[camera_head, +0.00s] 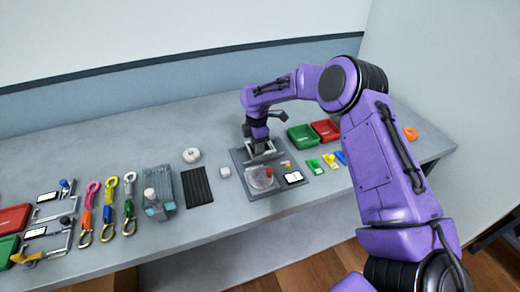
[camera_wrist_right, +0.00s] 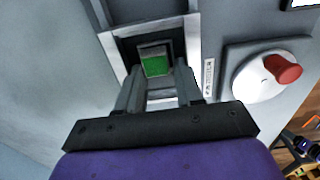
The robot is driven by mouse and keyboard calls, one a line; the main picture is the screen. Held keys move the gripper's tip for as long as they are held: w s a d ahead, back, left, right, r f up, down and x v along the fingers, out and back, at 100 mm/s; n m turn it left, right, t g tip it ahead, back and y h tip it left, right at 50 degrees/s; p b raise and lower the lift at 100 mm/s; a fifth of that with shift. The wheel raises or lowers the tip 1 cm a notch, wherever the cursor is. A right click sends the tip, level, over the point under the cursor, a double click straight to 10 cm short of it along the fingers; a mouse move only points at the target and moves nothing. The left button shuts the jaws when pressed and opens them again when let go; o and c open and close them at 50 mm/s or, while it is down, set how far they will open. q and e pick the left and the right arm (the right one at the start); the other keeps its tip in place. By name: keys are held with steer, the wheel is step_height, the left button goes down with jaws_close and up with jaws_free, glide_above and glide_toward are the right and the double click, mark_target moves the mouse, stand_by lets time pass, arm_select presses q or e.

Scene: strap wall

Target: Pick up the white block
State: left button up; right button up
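A small white block (camera_head: 225,171) sits on the grey table, just left of the dark grey mat. My right gripper (camera_head: 262,150) is over the back of that mat, to the right of the block and apart from it. In the wrist view my right gripper (camera_wrist_right: 158,78) has its two fingers apart, on either side of a small green-faced piece (camera_wrist_right: 155,65) in a pale frame. I see no contact between the fingers and this piece. The white block cannot be made out in the wrist view. My left gripper is not in view.
The mat (camera_head: 287,194) holds a clear round dish-like item and a red knob (camera_wrist_right: 286,69). A white roll (camera_head: 191,155) and black ribbed pad (camera_head: 196,188) lie left of the block. Green (camera_head: 302,137) and red (camera_head: 326,130) bins stand right. Straps and clamps fill the left.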

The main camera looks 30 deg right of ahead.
jaws_close()
